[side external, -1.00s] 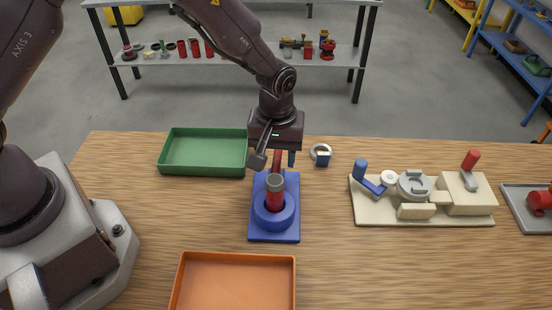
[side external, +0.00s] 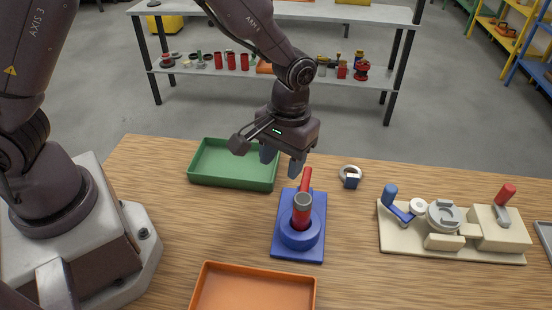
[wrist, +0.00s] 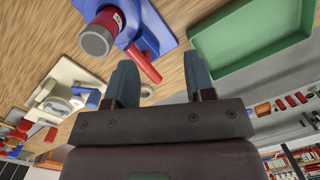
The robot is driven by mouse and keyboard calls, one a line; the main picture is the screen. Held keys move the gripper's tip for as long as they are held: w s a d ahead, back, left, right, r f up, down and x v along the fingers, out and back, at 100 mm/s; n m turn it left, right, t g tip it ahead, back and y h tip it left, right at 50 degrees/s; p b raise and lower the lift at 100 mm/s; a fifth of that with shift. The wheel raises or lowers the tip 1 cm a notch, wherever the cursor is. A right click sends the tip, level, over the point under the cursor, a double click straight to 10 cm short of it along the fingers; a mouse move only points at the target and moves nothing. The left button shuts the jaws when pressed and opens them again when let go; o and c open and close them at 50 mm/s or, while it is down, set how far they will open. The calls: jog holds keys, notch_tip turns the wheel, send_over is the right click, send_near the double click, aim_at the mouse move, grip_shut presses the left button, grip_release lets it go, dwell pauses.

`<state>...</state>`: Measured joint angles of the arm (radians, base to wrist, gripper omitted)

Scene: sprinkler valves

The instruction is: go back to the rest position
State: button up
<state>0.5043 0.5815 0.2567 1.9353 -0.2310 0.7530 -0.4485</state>
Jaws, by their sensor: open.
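My gripper (side external: 282,161) is open and empty, tilted in the air above and behind the blue fixture (side external: 285,250). A red sprinkler valve (side external: 301,216) with a grey top stands in the fixture's round blue holder. Its red handle (side external: 306,181) sticks out on the far side, close to my fingers in the picture but apart from them.
A green tray (side external: 230,184) lies behind left, an orange tray (side external: 255,268) in front; both look empty. A cream fixture (side external: 450,252) with blue and red handles stands at the right. A shelf (side external: 225,70) is behind the table.

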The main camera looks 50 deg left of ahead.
jog(key=s+a+r+m+t, duration=0.2)
jog(key=s+a+r, duration=0.3)
jog(key=r, duration=0.6)
jog(key=s+a+r+m+t, duration=0.2)
jog(key=s+a+r+t, duration=0.2)
jog(key=s+r, duration=0.6)
jog(key=shift+s+a+r+t, duration=0.3)
jog(key=shift+a+r+t, duration=0.1)
jog(key=shift+a, duration=0.6)
